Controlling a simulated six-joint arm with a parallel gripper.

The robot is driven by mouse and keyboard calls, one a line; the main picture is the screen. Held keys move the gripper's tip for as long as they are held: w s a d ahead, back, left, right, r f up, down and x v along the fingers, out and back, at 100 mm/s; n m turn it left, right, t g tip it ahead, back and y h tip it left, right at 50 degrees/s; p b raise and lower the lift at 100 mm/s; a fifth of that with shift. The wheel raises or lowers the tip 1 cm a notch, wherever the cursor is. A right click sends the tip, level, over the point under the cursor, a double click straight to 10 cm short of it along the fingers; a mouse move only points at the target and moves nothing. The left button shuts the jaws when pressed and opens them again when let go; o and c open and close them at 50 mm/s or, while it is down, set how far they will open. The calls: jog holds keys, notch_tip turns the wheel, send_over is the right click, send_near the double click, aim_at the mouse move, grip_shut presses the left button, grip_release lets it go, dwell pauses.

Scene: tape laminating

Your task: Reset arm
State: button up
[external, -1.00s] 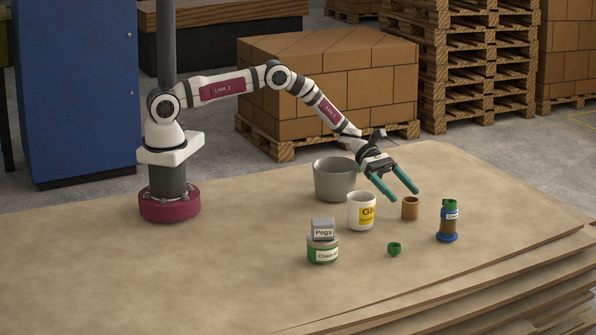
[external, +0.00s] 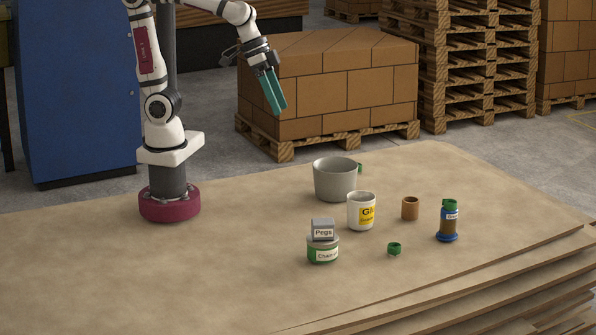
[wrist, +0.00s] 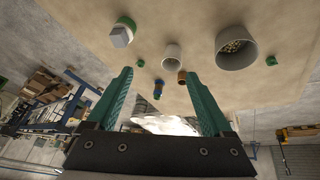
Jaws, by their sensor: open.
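My gripper (external: 281,110) is open and empty, raised in the air between my base and the stacked boxes, well above the table. Its teal fingers (wrist: 158,76) are spread apart in the wrist view, with nothing between them. My upper arm is now upright over the base, and the forearm slopes down to the right. The table (external: 230,270) holds the objects, all clear of my gripper.
A grey pot (external: 335,181) holds small pieces (wrist: 236,47). Nearby stand a white glue cup (external: 361,212), brown cup (external: 410,209), blue-and-green bottle (external: 448,222), small green piece (external: 394,248), and grey Pegs box (external: 323,229) on a green-and-white tin (external: 323,250). The table's left is clear.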

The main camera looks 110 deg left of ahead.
jog(key=s+a+f+m+g+y, duration=0.1)
jog(key=s+f+m+g, duration=0.1)
jog(key=s, duration=0.6)
jog(key=s+f+m+g+y, duration=0.1)
jog(key=s+f+m, duration=0.3)
jog(key=s, duration=0.4)
jog(key=shift+a+f+m+g+y, duration=0.3)
jog(key=shift+a+f+m+g, duration=0.1)
jog(key=shift+m+g, duration=0.3)
